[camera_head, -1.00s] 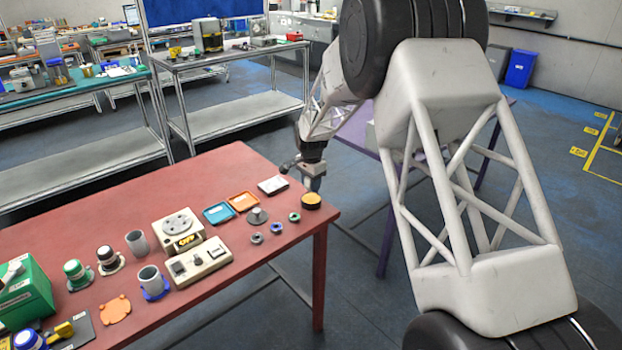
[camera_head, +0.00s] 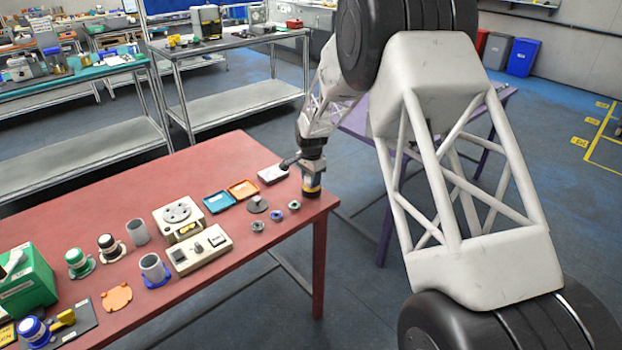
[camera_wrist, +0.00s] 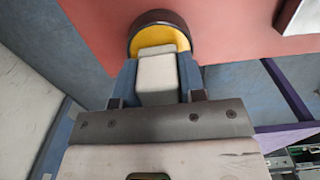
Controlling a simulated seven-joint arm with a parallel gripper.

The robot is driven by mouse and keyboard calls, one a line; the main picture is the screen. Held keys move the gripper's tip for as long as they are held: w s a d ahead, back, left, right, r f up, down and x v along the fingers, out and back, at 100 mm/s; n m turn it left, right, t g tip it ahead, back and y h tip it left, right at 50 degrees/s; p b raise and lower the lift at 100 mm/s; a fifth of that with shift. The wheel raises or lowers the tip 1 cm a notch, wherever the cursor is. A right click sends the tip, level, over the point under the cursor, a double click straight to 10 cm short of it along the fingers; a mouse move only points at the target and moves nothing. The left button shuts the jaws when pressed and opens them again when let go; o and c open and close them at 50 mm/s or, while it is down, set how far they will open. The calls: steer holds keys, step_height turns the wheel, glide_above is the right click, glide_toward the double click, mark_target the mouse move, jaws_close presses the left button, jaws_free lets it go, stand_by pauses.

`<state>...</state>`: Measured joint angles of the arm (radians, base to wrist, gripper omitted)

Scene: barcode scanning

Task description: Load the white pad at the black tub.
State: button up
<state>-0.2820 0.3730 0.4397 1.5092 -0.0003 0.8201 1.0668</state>
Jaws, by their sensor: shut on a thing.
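The black tub (camera_head: 312,194), a round dark container with a yellow inside, stands near the right corner of the red table. In the wrist view its dark rim (camera_wrist: 150,17) and yellow inside show just beyond my fingertips. My gripper (camera_wrist: 157,72) is shut on the white pad (camera_wrist: 157,80), a pale block between two blue-grey fingers. The pad's far end overlaps the yellow in the wrist view; I cannot tell whether it touches. In the head view my gripper (camera_head: 312,178) points down directly over the tub and hides the pad.
A white-topped tray (camera_head: 272,174) lies close left of my gripper. Orange (camera_head: 243,189) and blue (camera_head: 218,202) trays, a grey knob piece (camera_head: 257,205) and several small rings lie nearby. The red table's (camera_head: 325,201) right edge is close to the tub.

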steer(key=shift+f, duration=0.65)
stand_by(2.4)
steer(key=shift+r, duration=0.1)
steer(key=shift+r, duration=3.5)
